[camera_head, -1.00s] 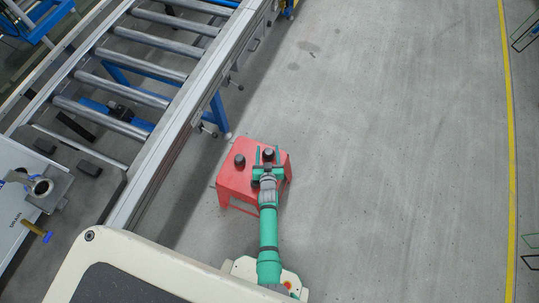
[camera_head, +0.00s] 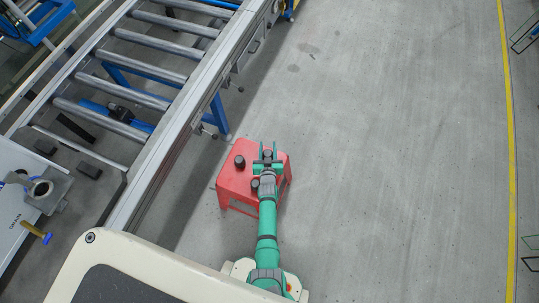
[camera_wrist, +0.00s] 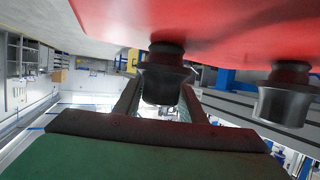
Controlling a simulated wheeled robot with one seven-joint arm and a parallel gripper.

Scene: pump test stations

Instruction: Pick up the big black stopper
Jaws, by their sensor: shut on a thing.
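My gripper (camera_head: 267,153) is over the far right part of a red stool (camera_head: 228,180). It is shut on a black stopper (camera_head: 268,154), with one finger on each side. In the wrist view the picture is turned over, with the red stool top (camera_wrist: 220,20) above. The held stopper (camera_wrist: 162,82) sits between the fingers there, its narrow end at the red surface; I cannot tell whether it has lifted clear. A second black stopper (camera_head: 240,161) stands at the left on the stool. Another dark stopper (camera_head: 255,184) shows nearer, beside my wrist.
In the wrist view another stopper (camera_wrist: 285,98) stands at the right, apart from my fingers. A roller conveyor (camera_head: 180,120) with a metal side rail runs left of the stool. The grey floor (camera_head: 400,150) on the right is clear up to a yellow line (camera_head: 508,150).

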